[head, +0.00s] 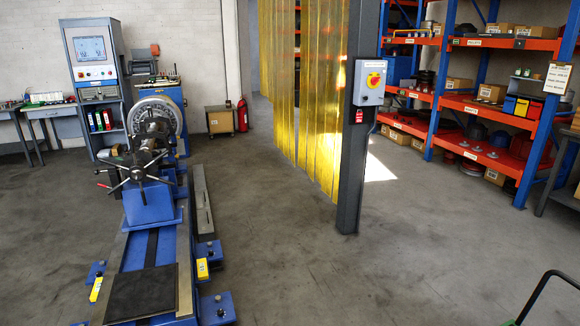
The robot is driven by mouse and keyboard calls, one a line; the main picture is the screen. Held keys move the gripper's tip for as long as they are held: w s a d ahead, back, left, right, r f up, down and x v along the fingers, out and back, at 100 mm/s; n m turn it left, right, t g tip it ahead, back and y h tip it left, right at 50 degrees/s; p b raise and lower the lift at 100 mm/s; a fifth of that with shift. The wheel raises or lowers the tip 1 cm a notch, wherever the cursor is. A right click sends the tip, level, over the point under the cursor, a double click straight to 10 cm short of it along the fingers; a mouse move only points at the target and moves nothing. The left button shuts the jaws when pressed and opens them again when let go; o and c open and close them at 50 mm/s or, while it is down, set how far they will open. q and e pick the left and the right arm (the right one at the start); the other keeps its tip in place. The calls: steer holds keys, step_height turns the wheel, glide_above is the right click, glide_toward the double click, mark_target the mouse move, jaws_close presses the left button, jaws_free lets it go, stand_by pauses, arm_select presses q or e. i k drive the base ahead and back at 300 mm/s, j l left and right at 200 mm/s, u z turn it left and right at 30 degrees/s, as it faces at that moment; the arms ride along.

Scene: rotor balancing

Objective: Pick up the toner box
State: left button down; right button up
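No box in the head view can be made out as the toner box. Several cardboard boxes stand on the orange and blue shelving at the right, among them one on the middle shelf (491,93) and one on the bottom level (494,177). They are too small for their labels to be read. Neither of my grippers is in view.
A blue balancing machine (150,205) stands at the left beside a control cabinet (92,50). A dark post (350,160) with a switch box (369,82) and yellow strip curtain (305,100) stand mid-view. The middle floor is clear.

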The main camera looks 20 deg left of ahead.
mark_target(116, 150)
steer(key=i+j+u, duration=0.1)
steer(key=i+u, duration=0.4)
steer(key=i, duration=0.85)
steer(key=i+z, duration=0.45)
steer(key=i, duration=1.7)
steer(key=i+j+u, duration=0.15)
steer(key=i+u, duration=0.2)
steer(key=i, duration=0.3)
steer(key=i+u, duration=0.35)
steer(key=i, duration=0.25)
steer(key=i+l+u, duration=0.35)
steer(key=i, duration=0.25)
steer(key=i+u, duration=0.2)
steer(key=i, duration=1.65)
steer(key=i+z, duration=0.15)
steer(key=i, duration=1.65)
steer(key=i+u, duration=0.25)
steer(key=i, duration=0.2)
steer(key=i+u, duration=0.2)
steer(key=i, duration=0.3)
steer(key=i+l+u, duration=0.25)
steer(key=i, duration=0.2)
steer(key=i+j+u, duration=0.15)
steer(key=u, duration=0.3)
steer(key=i+u, duration=0.7)
steer(key=u, duration=1.25)
